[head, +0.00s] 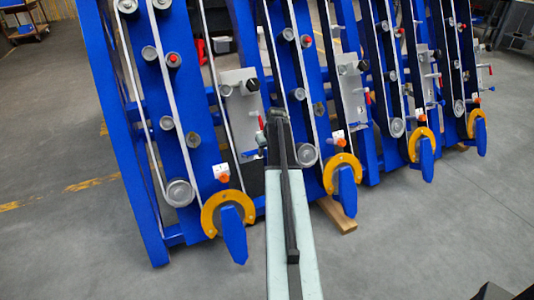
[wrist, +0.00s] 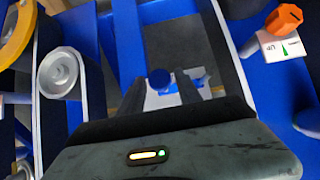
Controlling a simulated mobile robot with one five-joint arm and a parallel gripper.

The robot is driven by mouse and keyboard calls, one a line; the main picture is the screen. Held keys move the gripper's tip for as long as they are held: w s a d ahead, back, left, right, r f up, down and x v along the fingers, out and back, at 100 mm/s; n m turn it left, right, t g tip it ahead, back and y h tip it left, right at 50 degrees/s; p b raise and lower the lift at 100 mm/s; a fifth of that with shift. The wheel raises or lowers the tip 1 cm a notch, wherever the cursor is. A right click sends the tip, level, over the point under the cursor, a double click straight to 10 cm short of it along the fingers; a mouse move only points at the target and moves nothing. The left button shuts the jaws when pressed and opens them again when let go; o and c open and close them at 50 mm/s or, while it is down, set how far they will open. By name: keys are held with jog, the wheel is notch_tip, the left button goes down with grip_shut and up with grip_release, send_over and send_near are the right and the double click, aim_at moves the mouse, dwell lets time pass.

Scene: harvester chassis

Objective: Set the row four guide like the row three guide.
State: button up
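In the head view the leftmost row has a grey plate (head: 240,100) with a black knob, a red-tipped lever (head: 261,122) and a blue lever beside my gripper. The row to its right has a similar grey plate (head: 350,75). My gripper (head: 278,118) points up at the gap between these two rows. An orange knob (wrist: 284,18) sits by a white card (wrist: 281,46), upside down, apparently marked 4, with a green pointer.
Blue frame beams with belts and pulleys crowd both sides; one pulley (wrist: 61,73) is near in the wrist view. Yellow rings (head: 228,210) with blue tongues jut forward at each row's foot. A wood block (head: 337,215) lies underneath. The front floor (head: 420,240) is clear.

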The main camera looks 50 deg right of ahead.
grip_shut()
dwell(1.2)
